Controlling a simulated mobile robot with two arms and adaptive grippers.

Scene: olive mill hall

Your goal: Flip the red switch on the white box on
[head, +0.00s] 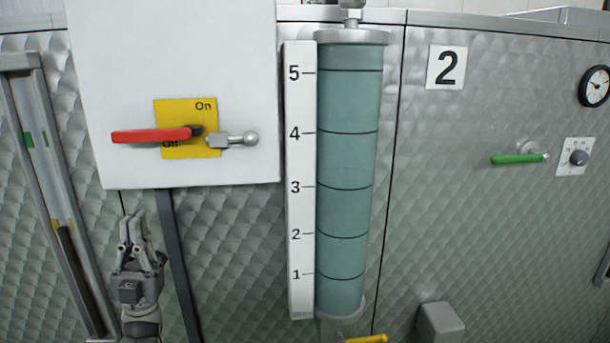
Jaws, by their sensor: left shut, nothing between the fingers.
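The white box (185,60) is on the quilted metal wall at the upper left. On its front is a yellow plate (205,110) with "On" at the top right and "Off" lower down, partly covered by the lever. The red switch (150,136) is a lever lying about level, its red handle pointing left. A metal arm with a ball end (250,139) sticks out to the right of the pivot. My left gripper (132,218) is below the box and the red handle, pointing up, shut and empty, apart from the switch. My right gripper is out of view.
A tall teal gauge tube (345,180) with a white scale (299,215) stands right of the box. A dark conduit (178,265) runs down from the box beside my gripper. A framed sight gauge (52,190) is at the left. A green lever (518,159) is farther right.

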